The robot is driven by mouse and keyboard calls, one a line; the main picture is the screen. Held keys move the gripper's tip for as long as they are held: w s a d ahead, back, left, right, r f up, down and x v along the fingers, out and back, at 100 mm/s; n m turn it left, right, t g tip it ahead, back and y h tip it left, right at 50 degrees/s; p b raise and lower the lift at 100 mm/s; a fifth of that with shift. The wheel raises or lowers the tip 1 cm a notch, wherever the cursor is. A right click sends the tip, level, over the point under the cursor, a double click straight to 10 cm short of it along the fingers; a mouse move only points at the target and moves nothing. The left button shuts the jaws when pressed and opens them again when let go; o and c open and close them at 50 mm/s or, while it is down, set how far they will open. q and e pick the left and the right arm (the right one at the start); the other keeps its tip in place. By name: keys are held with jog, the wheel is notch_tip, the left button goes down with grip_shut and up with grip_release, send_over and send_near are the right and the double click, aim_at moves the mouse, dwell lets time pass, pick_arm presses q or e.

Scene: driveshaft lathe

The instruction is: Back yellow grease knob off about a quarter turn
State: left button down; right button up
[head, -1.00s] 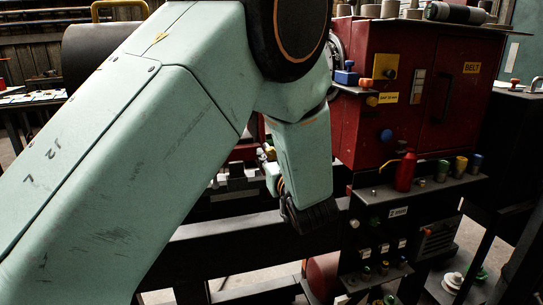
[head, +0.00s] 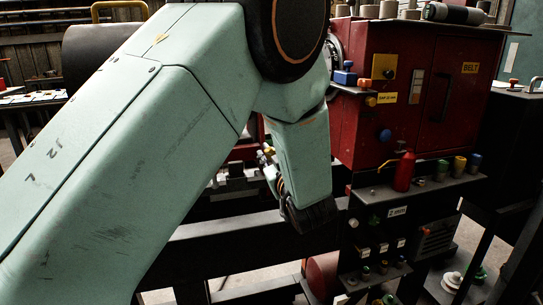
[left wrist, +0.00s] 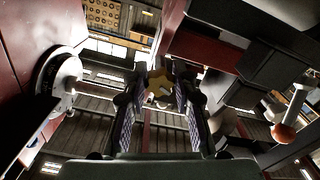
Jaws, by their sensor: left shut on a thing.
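The yellow grease knob (left wrist: 160,84), a lobed yellow piece, shows between the fingertips of my left gripper (left wrist: 160,92) in the left wrist view. The two dark fingers are shut on it, one on each side. Its turn angle is hard to read there. In the head view my pale green left arm reaches down in front of the lathe, and its wrist largely hides the fingers and the held knob. My right gripper is in neither view.
In the left wrist view a round dial (left wrist: 62,80) is at left and a red ball handle (left wrist: 283,132) at right.

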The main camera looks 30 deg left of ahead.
pick_arm(q)
jog(key=n, duration=0.3)
jog(key=shift+r+n, duration=0.15)
jog(key=shift+n, duration=0.25)
jog(key=n+b, duration=0.1)
jog(key=n, duration=0.2)
jog(key=shift+n+b, duration=0.3)
jog(key=n+b, duration=0.1)
jog(key=n, duration=0.2)
jog(key=shift+w+n+b, duration=0.1)
jog(key=shift+n+b, duration=0.2)
jog(key=shift+b, duration=0.1)
jog(key=shift+r+n+b, duration=0.15)
jog(key=shift+n+b, duration=1)
jog(key=shift+n, duration=0.65)
jog(key=c, duration=1)
grip_release()
jog(key=shift+c, duration=0.2)
